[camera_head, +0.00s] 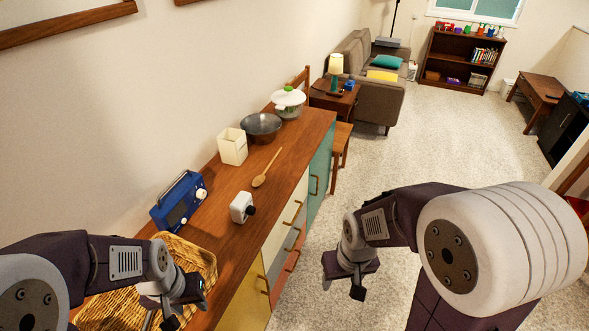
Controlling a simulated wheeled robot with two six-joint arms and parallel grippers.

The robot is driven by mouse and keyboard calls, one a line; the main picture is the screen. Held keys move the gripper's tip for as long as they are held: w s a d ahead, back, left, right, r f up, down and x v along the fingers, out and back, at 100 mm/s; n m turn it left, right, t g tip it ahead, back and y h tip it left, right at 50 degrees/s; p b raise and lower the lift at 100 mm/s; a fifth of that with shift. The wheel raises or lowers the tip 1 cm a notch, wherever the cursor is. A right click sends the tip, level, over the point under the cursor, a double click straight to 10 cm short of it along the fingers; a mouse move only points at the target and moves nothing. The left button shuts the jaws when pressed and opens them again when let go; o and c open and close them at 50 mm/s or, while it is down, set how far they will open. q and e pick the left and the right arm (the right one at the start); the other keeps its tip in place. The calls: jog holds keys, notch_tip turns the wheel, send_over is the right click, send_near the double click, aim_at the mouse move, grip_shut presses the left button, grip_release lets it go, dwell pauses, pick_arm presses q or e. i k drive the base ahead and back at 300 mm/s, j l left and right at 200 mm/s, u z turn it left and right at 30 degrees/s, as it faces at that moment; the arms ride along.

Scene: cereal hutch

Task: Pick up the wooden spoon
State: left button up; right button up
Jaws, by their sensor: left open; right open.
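The wooden spoon (265,169) lies flat on the brown wooden top of the sideboard (221,222), its bowl end towards me and its handle pointing away towards the metal bowl. My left gripper (187,309) is at the lower left, over the wicker basket, well short of the spoon; it is open, and its fingers are partly hard to make out. My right gripper (342,284) is open and empty, in front of the sideboard's drawers and over the carpet side, to the right of and nearer than the spoon.
Near the spoon stand a white box-like container (232,147), a dark metal bowl (261,126), a small white device (242,207) and a blue radio (180,202). A wicker basket (196,254) sits at the near end. A lidded pot (289,103) stands farther back.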

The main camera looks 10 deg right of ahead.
aim_at(258, 182)
jog(key=i+l+u, duration=0.3)
jog(key=l, duration=0.25)
jog(key=l+u, duration=0.25)
jog(key=l, duration=0.3)
jog(key=i+l+u, duration=0.1)
jog(key=l+u, duration=0.2)
jog(key=l, duration=0.35)
jog(key=i+l+u, duration=0.5)
jog(key=l, duration=0.15)
jog(key=i+l+u, duration=0.25)
jog(key=l+u, duration=0.25)
jog(key=l, duration=0.25)
